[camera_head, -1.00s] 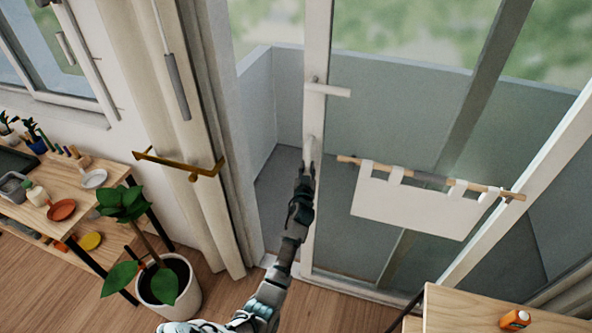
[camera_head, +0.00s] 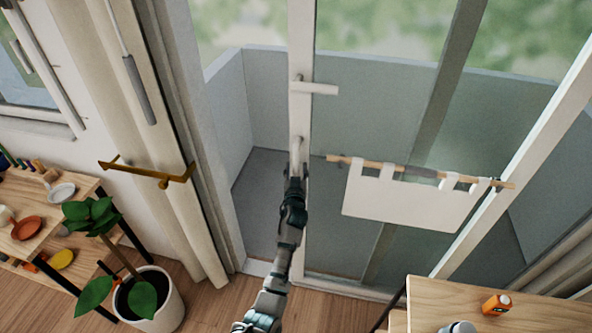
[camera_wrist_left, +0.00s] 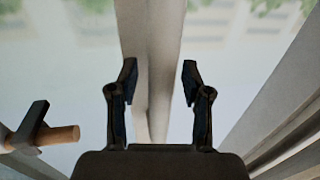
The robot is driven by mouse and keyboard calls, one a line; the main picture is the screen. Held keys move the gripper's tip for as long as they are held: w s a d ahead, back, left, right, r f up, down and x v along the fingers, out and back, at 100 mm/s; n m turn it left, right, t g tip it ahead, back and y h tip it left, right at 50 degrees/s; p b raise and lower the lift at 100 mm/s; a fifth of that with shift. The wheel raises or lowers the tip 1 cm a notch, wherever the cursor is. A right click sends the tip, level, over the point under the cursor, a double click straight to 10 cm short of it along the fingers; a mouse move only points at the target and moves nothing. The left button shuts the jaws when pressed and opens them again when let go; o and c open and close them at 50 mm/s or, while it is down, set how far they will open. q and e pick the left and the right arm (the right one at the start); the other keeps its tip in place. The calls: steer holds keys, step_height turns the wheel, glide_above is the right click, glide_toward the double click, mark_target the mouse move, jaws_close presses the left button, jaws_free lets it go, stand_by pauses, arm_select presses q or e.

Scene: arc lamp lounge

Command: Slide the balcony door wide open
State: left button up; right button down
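The balcony door is a tall glass panel with a white stile (camera_head: 301,45) on its left side, standing partly open with a gap to its left. A white lever (camera_head: 316,88) sticks out from the stile, and a white upright pull handle (camera_head: 297,150) sits below it. My left gripper (camera_head: 295,178) is at the lower part of the pull handle. In the left wrist view my left gripper (camera_wrist_left: 160,78) has its fingers apart, one on each side of the pale upright (camera_wrist_left: 155,105). Contact cannot be told. My right gripper is not in view.
A wooden rod (camera_head: 350,161) with a hanging white cloth (camera_head: 405,203) is right of the stile. A wooden table (camera_head: 430,292) with an orange item (camera_head: 496,304) stands at lower right. A potted plant (camera_head: 160,300), brass holdback (camera_head: 150,173) and curtain (camera_head: 170,120) are left.

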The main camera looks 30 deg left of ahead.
arm_select(q)
steer(key=v, duration=1.2)
steer(key=shift+d, duration=0.1)
